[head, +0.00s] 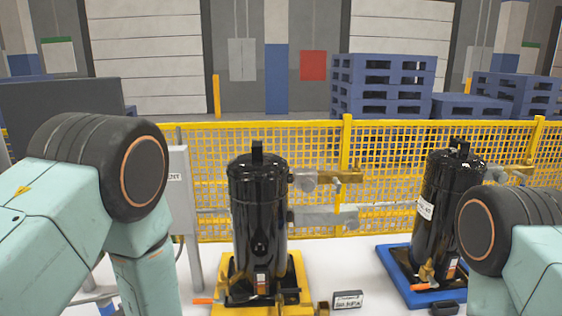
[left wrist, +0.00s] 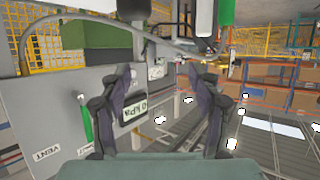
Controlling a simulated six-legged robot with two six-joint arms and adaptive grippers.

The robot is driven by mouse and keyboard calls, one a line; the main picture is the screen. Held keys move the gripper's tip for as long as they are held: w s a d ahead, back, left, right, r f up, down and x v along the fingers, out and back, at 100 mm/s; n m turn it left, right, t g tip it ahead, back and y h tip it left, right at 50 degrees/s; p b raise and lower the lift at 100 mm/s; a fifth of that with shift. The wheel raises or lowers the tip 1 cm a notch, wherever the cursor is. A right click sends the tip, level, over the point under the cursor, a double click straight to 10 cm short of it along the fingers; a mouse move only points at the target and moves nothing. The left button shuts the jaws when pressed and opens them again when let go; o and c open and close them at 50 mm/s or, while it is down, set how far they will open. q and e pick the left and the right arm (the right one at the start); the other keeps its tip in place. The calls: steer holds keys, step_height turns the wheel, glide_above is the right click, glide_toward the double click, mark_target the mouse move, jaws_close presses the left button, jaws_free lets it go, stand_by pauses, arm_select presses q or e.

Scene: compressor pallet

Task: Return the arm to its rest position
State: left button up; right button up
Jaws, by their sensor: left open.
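My left gripper (left wrist: 168,85) shows in the left wrist view with its two dark fingers apart and nothing between them. Behind the fingers is a grey panel (left wrist: 62,100) with a "VENT" label, a green handle and a small display reading "0 kPa" (left wrist: 134,109). In the head view my left arm (head: 130,190) comes in at the left, bent at a dark round joint, and its gripper is out of the frame. My right arm (head: 510,235) shows only at the right edge; its gripper is not in view.
A black compressor (head: 258,205) stands upright on a yellow base (head: 290,283). Another compressor (head: 440,200) stands on a blue base (head: 395,262) at right, partly behind my right arm. A yellow mesh fence (head: 310,140) runs behind them. Blue pallets (head: 385,85) are stacked beyond it.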

arm_select(q)
steer(key=d+f+m+h, duration=0.3)
steer(key=f, duration=0.1)
steer(key=shift+d+t, duration=0.35)
steer(key=shift+t, duration=0.05)
steer(key=s+d+f+m+h+b, duration=0.1)
steer(key=s+f, duration=0.2)
steer(key=s+d+f+m+g+h+b, duration=0.1)
steer(key=s+d+f+m+h, duration=0.1)
steer(key=s+f, duration=0.1)
steer(key=s+d+f+m+g+h+b, duration=0.1)
steer(key=s+d+f+m+h, duration=0.1)
steer(key=f, duration=0.3)
steer(key=shift+s, duration=0.7)
steer(key=s+d+f+m+g+h+b, duration=0.2)
steer(key=s+f, duration=0.3)
steer(key=s, duration=0.4)
steer(key=s+d+f+m+g+h+b, duration=0.1)
steer(key=s+d+f+g+b, duration=0.2)
steer(key=s, duration=0.7)
step_height(320, 180, down, 3)
steer(key=shift+s+d+r+m+g+h+b, duration=0.1)
steer(key=shift+s+d+m+g+h+b, duration=0.25)
steer(key=shift+b, duration=0.65)
arm_select(e)
step_height(320, 180, down, 10)
arm_select(q)
steer(key=shift+w, duration=0.1)
arm_select(e)
steer(key=shift+d, duration=0.1)
